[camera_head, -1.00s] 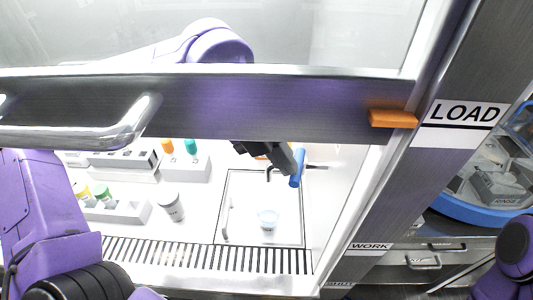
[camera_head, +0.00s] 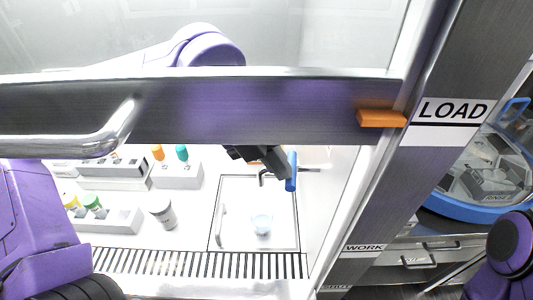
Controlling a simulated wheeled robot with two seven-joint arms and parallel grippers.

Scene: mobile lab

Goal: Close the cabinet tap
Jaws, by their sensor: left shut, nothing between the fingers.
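The cabinet tap has a blue lever handle (camera_head: 291,171) on the cabinet's right inner wall, with a dark spout (camera_head: 265,176) to its left. My left gripper (camera_head: 280,165) reaches in under the sash from the left. It is shut and empty, with its tip right beside the left side of the blue handle; I cannot tell whether they touch. The rest of that gripper is partly hidden behind the sash bar. My right gripper is not in view; only a purple and black part of my right arm shows at the lower right edge.
The sash bar (camera_head: 230,108) with its metal handle (camera_head: 75,145) crosses the view. A centrifuge (camera_head: 490,170) is at right.

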